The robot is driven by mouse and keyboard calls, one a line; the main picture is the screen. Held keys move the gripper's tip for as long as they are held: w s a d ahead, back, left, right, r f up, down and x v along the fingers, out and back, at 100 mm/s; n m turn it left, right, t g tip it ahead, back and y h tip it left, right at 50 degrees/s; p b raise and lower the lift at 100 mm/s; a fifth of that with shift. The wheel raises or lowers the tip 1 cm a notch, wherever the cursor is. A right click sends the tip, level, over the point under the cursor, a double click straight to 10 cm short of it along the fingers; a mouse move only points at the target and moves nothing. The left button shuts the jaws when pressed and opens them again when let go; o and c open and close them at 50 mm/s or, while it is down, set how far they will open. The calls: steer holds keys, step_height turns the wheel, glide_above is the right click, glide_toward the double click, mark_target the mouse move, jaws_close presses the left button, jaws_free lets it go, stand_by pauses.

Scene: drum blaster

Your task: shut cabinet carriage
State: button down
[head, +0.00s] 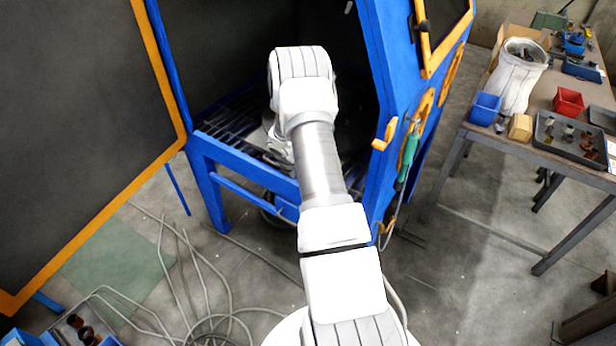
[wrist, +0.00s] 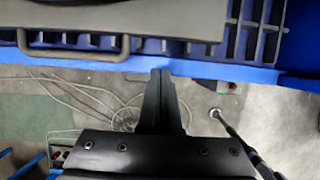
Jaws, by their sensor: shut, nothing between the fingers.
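The blue cabinet (head: 247,158) stands open, with its dark slatted floor (head: 228,128) showing inside. My arm reaches in through the opening and hides much of the interior; my gripper cannot be made out in the head view. In the wrist view my gripper (wrist: 160,72) is shut and empty, its tips over the cabinet's blue front rail (wrist: 215,72). Beyond the tips, a grey plate (wrist: 150,22), seemingly the carriage, lies over the slats, with a loop handle (wrist: 75,52) at its near edge to the left. Contact between tips and rail cannot be told.
A large dark door (head: 80,110) with orange edging hangs open at left. A hose (head: 215,315) lies coiled on the floor. A workbench (head: 570,165) with bins and a white sack (head: 517,82) stands at right. Floor between cabinet and bench is mostly clear.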

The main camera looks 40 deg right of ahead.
steer(key=v, duration=1)
steer(key=shift+a, duration=0.15)
steer(key=s+a+r+m+t, duration=0.1)
steer(key=s+a+r+m, duration=0.2)
steer(key=r, duration=0.4)
steer(key=s+a+r+m, duration=0.1)
steer(key=a+r+m, duration=0.3)
steer(key=r, duration=0.4)
steer(key=s+a+r+m+t, duration=0.1)
steer(key=s+a+r+m, duration=0.25)
steer(key=r, duration=0.35)
steer(key=s+a+r+m+y, duration=0.1)
steer(key=s+a+r+m, duration=0.2)
steer(key=s+a, duration=0.2)
steer(key=s+a+r+m+t+y, duration=0.1)
steer(key=s+a+r+m, duration=0.2)
steer(key=s, duration=0.4)
steer(key=s+a+r+m+t+y, duration=0.1)
steer(key=s+a+r+m+y, duration=0.1)
steer(key=s+a+m, duration=0.3)
steer(key=shift+s+a+r, duration=0.55)
steer(key=shift+s+a, duration=0.5)
steer(key=shift+a, duration=0.5)
